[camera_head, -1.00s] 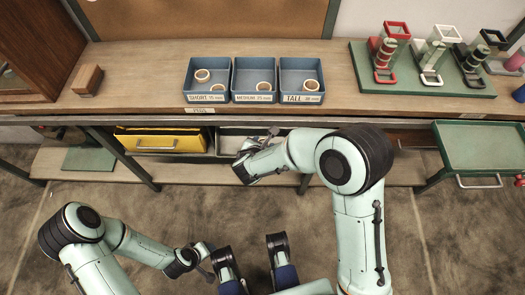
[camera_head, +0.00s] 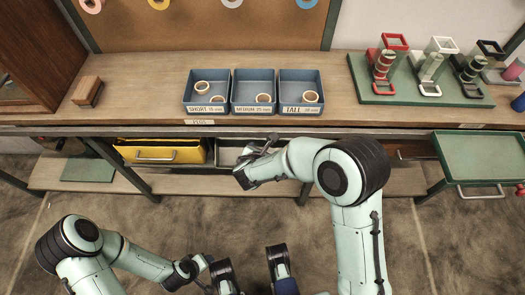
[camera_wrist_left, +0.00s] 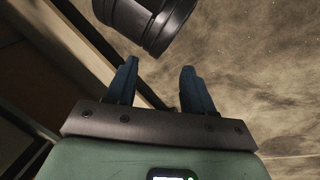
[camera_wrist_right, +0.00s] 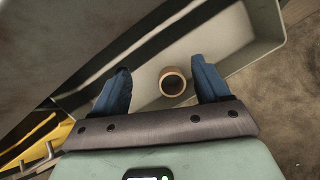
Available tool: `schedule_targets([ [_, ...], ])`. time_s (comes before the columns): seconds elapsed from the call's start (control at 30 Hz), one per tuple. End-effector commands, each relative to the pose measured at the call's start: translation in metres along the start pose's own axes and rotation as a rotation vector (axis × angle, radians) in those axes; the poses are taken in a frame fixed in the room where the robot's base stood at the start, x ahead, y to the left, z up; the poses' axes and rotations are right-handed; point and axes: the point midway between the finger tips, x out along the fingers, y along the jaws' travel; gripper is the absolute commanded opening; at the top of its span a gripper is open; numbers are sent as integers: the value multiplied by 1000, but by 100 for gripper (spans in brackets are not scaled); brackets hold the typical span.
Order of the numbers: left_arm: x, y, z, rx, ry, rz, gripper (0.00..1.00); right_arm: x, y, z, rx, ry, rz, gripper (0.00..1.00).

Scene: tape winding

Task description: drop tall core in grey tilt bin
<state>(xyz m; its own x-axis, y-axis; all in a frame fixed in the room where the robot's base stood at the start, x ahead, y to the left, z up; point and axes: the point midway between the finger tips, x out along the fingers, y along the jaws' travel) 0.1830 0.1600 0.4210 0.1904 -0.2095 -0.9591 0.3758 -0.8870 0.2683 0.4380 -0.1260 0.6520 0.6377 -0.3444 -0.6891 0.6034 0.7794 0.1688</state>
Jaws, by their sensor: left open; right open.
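A tan ring-shaped core (camera_wrist_right: 172,82) shows in the right wrist view inside the pale grey bin (camera_wrist_right: 245,25), just beyond my fingers. I cannot tell whether it is at rest. In the head view the grey tilt bin (camera_head: 228,154) is open under the bench, partly hidden by my right arm. My right gripper (camera_wrist_right: 155,88) is open above the bin, with a finger on each side of the core in the picture; it also shows in the head view (camera_head: 262,146). My left gripper (camera_wrist_left: 160,85) is open and empty, over the floor away from the bench.
On the bench, blue boxes labelled short (camera_head: 207,108), medium (camera_head: 253,108) and tall (camera_head: 300,108) hold cores. A yellow bin (camera_head: 160,151) is left of the grey one. A green tray (camera_head: 487,155) sticks out at right. A green base (camera_head: 420,93) carries several coloured stands.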

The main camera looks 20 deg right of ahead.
Motion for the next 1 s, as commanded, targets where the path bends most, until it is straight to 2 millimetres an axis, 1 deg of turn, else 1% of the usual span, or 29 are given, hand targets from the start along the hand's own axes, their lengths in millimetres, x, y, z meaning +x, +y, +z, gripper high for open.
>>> schedule_targets([
  [0.07,-1,0,1,0,-2,0,53,-3,0,0,0,0,1,75],
  [0.17,-4,1,4,1,-11,1,53,-13,1,0,0,1,3,75],
  [0.27,-9,3,10,3,-28,2,53,-30,1,1,-1,0,3,75],
  [0.5,-24,8,29,8,-87,6,53,-86,1,2,-1,-1,5,75],
  [0.6,-30,10,36,9,-107,7,53,-106,1,2,-1,0,4,75],
  [0.7,-33,11,41,10,-123,7,53,-120,1,2,0,-1,3,75],
  [0.83,-36,12,45,11,-136,8,53,-131,0,0,0,0,1,75],
  [1.0,-36,12,46,11,-140,8,53,-134,0,0,0,0,0,75],
])
